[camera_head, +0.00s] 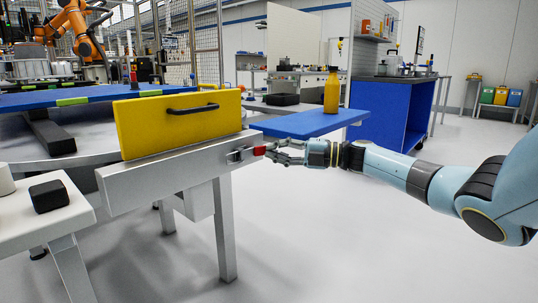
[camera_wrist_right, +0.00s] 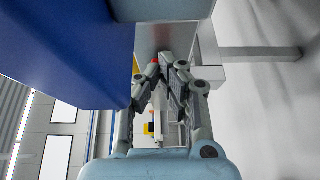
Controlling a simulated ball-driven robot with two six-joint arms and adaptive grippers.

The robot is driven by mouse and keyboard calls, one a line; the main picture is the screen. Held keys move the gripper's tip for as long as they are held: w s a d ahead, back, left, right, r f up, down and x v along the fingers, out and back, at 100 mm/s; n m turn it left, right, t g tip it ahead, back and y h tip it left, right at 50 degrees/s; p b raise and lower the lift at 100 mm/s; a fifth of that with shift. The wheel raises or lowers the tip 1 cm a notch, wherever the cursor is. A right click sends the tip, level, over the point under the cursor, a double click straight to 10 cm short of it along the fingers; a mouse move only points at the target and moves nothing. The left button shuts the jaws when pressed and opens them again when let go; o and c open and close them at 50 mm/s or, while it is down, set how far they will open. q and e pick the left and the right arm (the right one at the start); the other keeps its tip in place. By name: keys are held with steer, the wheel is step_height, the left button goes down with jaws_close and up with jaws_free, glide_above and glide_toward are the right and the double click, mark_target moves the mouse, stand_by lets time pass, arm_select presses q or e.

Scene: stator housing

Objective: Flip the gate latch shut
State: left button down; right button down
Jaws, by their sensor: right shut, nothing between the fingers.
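The yellow gate panel (camera_head: 180,128) with a black handle stands upright on a grey metal beam (camera_head: 165,173). The latch (camera_head: 240,155) sits on the beam's front face near its right end. Its red tip (camera_head: 259,150) points right, toward my right gripper (camera_head: 272,151). The gripper is shut and empty, its fingertips right beside the red tip. I cannot tell whether they touch. In the right wrist view the fingers of my right gripper (camera_wrist_right: 164,68) come together near the red tip (camera_wrist_right: 155,61). My left gripper is not in view.
A white table (camera_head: 25,222) with a black block (camera_head: 48,196) stands at the left front. Behind the beam, a blue bench top (camera_head: 310,123) holds an orange bottle (camera_head: 331,92). A blue cabinet (camera_head: 395,112) stands farther back. The floor right of the beam is clear.

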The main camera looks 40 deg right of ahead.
stand_by(0.4)
steer(key=v, duration=1.2)
